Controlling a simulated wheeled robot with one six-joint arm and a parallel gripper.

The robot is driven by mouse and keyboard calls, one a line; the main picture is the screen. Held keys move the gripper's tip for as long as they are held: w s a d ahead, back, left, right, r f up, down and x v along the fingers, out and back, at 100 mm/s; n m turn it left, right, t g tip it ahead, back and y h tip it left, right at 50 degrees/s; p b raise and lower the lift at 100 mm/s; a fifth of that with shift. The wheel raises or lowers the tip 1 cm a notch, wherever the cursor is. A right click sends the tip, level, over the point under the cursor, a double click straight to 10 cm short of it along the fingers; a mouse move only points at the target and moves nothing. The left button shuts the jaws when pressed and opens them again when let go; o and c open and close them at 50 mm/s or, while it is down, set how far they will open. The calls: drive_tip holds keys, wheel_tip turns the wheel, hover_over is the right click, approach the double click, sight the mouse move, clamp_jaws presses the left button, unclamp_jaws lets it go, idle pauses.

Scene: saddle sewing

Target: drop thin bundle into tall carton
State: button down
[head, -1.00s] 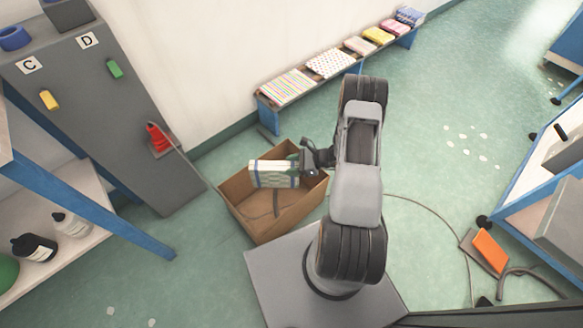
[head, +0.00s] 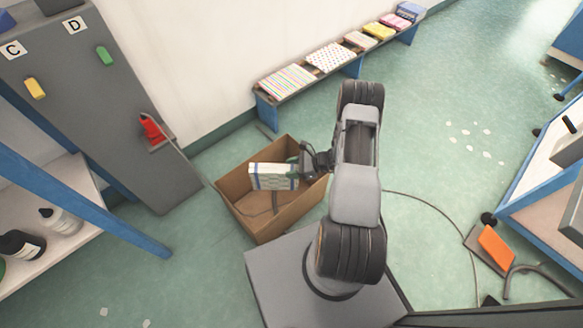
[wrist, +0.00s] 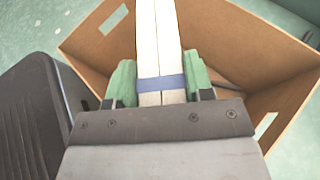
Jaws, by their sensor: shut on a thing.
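My gripper (head: 303,160) is shut on a thin bundle (head: 270,177), a pale block with a patterned side and blue bands. In the wrist view the bundle (wrist: 159,45) stands edge-on between the green fingers of my gripper (wrist: 159,88), with a blue band across it. An open brown carton (head: 265,227) stands on the floor below, and its walls also show in the wrist view (wrist: 250,50). From the head view the bundle lies over the carton's opening. I cannot tell how far it reaches below the rim. A dark cable-like strip shows inside the carton.
A low bench (head: 268,103) along the wall holds several stacks of patterned cloth or paper. A grey panel (head: 130,130) with coloured handles stands at left, by a blue-framed shelf (head: 90,205) with bottles. An orange pad (head: 495,247) and a cable lie at right.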

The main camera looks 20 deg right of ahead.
drive_tip(key=shift+c, duration=2.2)
unclamp_jaws()
drive_tip(key=p+v, duration=0.3)
drive_tip(key=v, duration=1)
drive_tip(key=shift+s+d, duration=0.2)
drive_tip(key=shift+d, duration=0.15)
drive_tip(key=shift+r, duration=0.15)
